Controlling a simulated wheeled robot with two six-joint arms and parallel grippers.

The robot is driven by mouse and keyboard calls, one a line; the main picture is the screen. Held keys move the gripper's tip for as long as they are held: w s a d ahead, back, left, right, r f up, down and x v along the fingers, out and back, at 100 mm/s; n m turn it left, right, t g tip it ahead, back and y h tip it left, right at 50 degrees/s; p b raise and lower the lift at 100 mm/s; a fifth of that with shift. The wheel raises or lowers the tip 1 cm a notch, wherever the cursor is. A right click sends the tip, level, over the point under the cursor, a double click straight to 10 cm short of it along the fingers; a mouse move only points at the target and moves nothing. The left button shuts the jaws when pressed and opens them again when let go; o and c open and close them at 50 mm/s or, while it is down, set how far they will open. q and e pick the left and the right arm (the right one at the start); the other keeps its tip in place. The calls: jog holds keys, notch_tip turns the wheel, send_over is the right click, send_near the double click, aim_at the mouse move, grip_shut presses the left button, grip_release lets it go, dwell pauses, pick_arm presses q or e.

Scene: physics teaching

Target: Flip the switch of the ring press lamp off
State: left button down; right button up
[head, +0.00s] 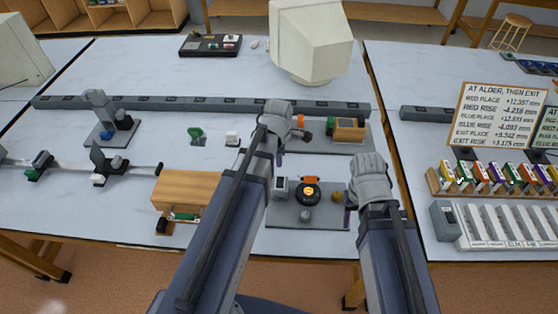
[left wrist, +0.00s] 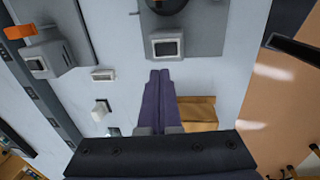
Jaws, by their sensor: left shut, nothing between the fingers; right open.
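A grey plate (head: 325,219) near the front edge of the table carries a black round unit with a lit orange top (head: 308,193), which looks like the ring press lamp. A small pale box with a dark face (head: 281,185) stands at the plate's left; it also shows in the left wrist view (left wrist: 166,46). I cannot make out whether it is the switch, or its position. My left gripper (head: 279,159) is shut and empty, its purple fingertips (left wrist: 160,73) close to this box, with a gap in the picture. My right gripper (head: 347,215) is open at the plate's right edge.
A wooden block (head: 185,190) stands left of the plate. Behind is another plate with an orange-and-wood device (head: 348,130), near a long dark rail (head: 200,104). A small white box (head: 232,138) stands left of my left gripper. A text board (head: 495,115) is at right.

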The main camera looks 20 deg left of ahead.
aim_at(279, 179)
pick_arm(q)
jog(key=f+b, duration=0.2)
jog(key=f, duration=0.1)
jog(key=f+b, duration=0.3)
jog(key=w+f+b, duration=0.1)
jog(key=f+b, duration=0.2)
jog(key=shift+w+a+f, duration=0.1)
jog(key=shift+a+f, duration=0.05)
jog(key=shift+f, duration=0.1)
jog(key=shift+f+b, duration=0.2)
jog(key=shift+b, duration=0.2)
jog(key=shift+r, duration=0.1)
jog(key=shift+s, duration=0.55)
jog(key=shift+s+d+r, duration=0.1)
jog(key=shift+s+d, duration=0.1)
jog(key=shift+s, duration=0.05)
